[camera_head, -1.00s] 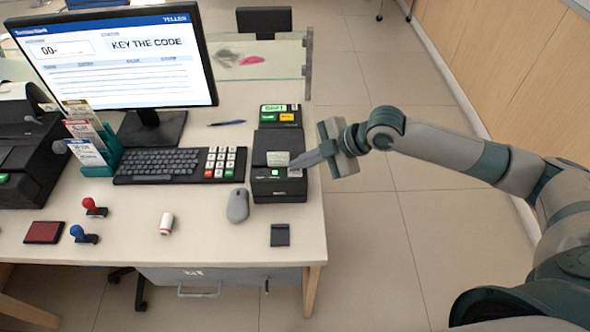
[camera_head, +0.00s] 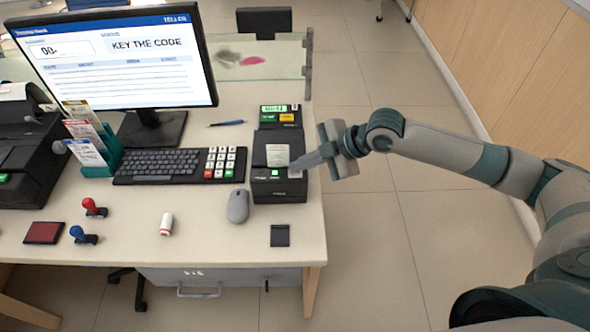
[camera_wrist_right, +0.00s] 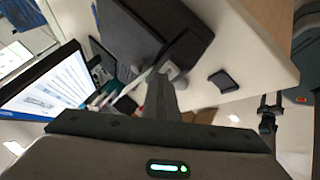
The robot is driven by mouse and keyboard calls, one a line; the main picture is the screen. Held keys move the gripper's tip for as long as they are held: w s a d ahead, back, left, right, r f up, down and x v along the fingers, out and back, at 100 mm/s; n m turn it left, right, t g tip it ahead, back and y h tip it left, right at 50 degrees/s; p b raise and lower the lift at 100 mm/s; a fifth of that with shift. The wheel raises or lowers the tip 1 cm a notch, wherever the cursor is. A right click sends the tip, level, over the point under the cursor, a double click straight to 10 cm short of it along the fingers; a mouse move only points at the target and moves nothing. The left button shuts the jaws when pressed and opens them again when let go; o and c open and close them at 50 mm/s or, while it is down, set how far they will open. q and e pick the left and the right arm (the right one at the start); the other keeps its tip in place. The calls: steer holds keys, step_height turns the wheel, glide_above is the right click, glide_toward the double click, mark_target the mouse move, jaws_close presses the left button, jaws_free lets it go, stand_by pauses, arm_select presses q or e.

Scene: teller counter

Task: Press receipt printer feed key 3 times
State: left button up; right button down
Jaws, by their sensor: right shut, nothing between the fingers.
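The receipt printer (camera_head: 263,187) is a black box near the right edge of the counter. A white paper strip (camera_head: 278,156) stands out of its top. Its lit green key (camera_head: 275,173) is on the front part of the top. My right gripper (camera_head: 294,168) comes in from the right, shut and empty, with its tip over the printer's right side, just right of the green key. I cannot tell whether the tip touches the printer. In the right wrist view the shut fingers (camera_wrist_right: 163,98) point toward the dark printer body (camera_wrist_right: 160,30).
A small terminal with a green display (camera_head: 273,109) stands behind the printer. A keyboard (camera_head: 160,166), a mouse (camera_head: 238,206) and a monitor (camera_head: 115,60) are to the left. A small black pad (camera_head: 280,236) lies in front. Right of the counter is open floor.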

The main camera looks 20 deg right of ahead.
mark_target(300, 173)
steer(key=shift+r+p, duration=0.75)
steer(key=shift+r, duration=0.1)
steer(key=shift+r, duration=0.1)
step_height(300, 173, up, 5)
steer(key=p, duration=0.4)
steer(key=shift+p, duration=0.3)
stand_by(0.5)
